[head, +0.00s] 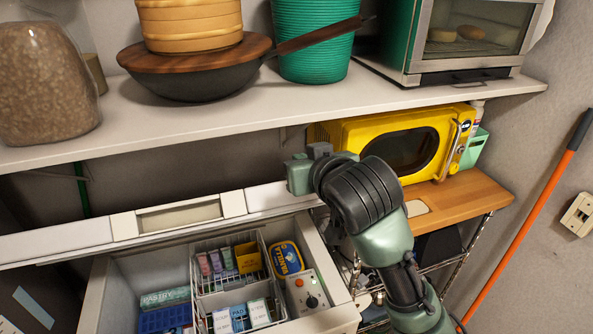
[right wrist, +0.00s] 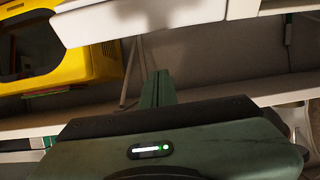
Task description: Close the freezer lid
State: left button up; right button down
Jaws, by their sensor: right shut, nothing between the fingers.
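The chest freezer (head: 335,318) stands open at the bottom of the head view, its contents exposed. Its white lid (head: 70,238) is raised at the back, seen almost edge-on, with a recessed handle (head: 180,214) in the middle. My right gripper (head: 300,173) is at the right end of the lid's upper edge, overlapping it in the picture; I cannot tell whether they touch. In the right wrist view, its green fingers (right wrist: 157,88) are together and empty, close to a white panel edge (right wrist: 150,18) that looks like the lid. My left gripper is not in view.
A shelf (head: 220,112) with a pan (head: 200,82), a green basket (head: 312,40) and a toaster oven (head: 455,40) hangs above the lid. A yellow microwave (head: 350,135) stands on a wooden-topped rack (head: 465,197) at right. Wire baskets (head: 205,285) with goods sit inside the freezer.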

jog(key=p+x, duration=0.2)
jog(key=x, duration=0.5)
jog(key=shift+w+r+p, duration=0.1)
jog(key=shift+w+p, duration=0.15)
jog(key=shift+p, duration=0.1)
jog(key=f+p, duration=0.1)
jog(key=s+f, duration=0.1)
jog(key=shift+s+d+f+p, duration=0.15)
jog(key=shift+f+p, duration=0.2)
jog(key=shift+f, duration=0.05)
jog(key=shift+s+d+f, duration=0.15)
jog(key=shift+s+f, duration=0.1)
jog(key=shift+s, duration=0.25)
jog(key=shift+f, duration=0.1)
jog(key=shift+w, duration=0.15)
jog(key=shift+f, duration=0.15)
